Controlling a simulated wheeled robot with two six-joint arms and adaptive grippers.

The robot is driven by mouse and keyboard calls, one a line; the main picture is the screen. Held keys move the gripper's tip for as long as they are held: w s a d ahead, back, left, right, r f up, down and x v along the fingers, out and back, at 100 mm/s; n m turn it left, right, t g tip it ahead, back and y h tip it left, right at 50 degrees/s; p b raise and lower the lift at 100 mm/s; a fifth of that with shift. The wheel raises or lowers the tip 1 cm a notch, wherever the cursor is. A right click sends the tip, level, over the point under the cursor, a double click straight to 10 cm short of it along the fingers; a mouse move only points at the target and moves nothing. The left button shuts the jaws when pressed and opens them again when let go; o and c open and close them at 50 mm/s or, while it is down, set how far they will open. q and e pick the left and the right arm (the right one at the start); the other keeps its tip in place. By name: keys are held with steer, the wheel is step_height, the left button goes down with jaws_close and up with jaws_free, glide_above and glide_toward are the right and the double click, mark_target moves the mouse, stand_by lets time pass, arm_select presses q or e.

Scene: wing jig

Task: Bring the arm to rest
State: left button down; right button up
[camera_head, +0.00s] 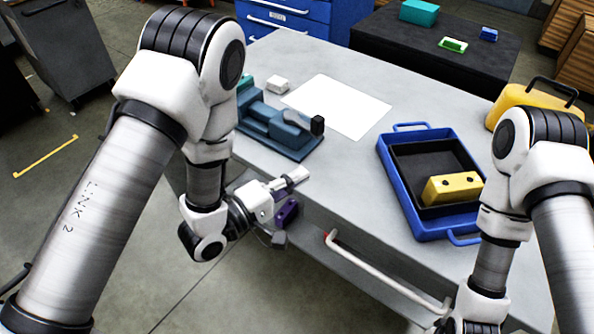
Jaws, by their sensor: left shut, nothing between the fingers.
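My left arm comes in from the left and bends down at the table's front edge. My left gripper (298,176) is shut and empty, pointing right, in front of the blue vise-like fixture (275,128). It seems apart from the fixture. A small dark purple part (287,212) shows just under the gripper; I cannot tell what it belongs to. My right arm comes in from the right and runs down past the bottom edge of the view, so its gripper is out of sight.
The grey table (345,185) carries a white sheet (338,105), a small white block (277,84) and a blue tray (412,215) with a yellow block (452,188). A yellow case (530,98) stands behind my right arm. A pale handle bar (385,272) runs along the table's front.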

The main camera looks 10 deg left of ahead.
arm_select(q)
steer(key=shift+w+d, duration=0.1)
steer(key=shift+w, duration=0.05)
steer(key=shift+f, duration=0.1)
steer(key=s+a+f+g+y, duration=0.2)
steer(key=s+a+f+y, duration=0.15)
steer(key=f, duration=0.35)
steer(key=s+a+f+g+y, duration=0.2)
steer(key=s+a+f+y, duration=0.1)
steer(key=a+f, duration=0.3)
steer(key=s+a+f+g+y, duration=0.2)
steer(key=s+a+f+y, duration=0.15)
steer(key=f, duration=0.45)
steer(key=s+a+f+m+g+y, duration=0.1)
steer(key=s+a+f+m+g, duration=0.1)
steer(key=s, duration=0.4)
steer(key=s+a+f+m+g+y, duration=0.1)
steer(key=s+a+f+m+g, duration=0.2)
steer(key=s+m+g, duration=0.2)
steer(key=shift+s+m, duration=1.1)
steer(key=shift+s, duration=0.15)
